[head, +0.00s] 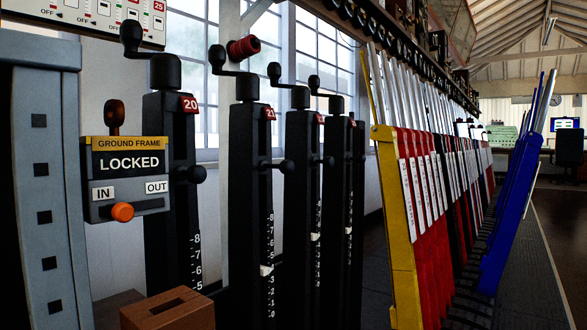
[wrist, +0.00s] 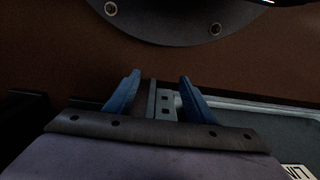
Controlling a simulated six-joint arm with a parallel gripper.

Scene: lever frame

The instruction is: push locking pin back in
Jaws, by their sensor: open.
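The ground frame box (head: 128,165) has a yellow top strip and a black panel reading LOCKED. An orange round knob (head: 122,211), which looks like the locking pin's end, sits on its lower front below the IN and OUT labels. The knob is nearer IN; how far it stands out is hard to tell. My gripper (wrist: 158,85) shows only in the wrist view, with two blue fingers apart and nothing held between them. The knob is not visible there. A partly cut-off white label (wrist: 297,172) shows at the lower right corner.
A grey post (head: 42,190) with square holes stands left of the box. A black crank stand numbered 20 (head: 165,130) rises close behind it. A brown slotted block (head: 168,309) lies below. A small brown-handled lever (head: 115,115) stands on the box top.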

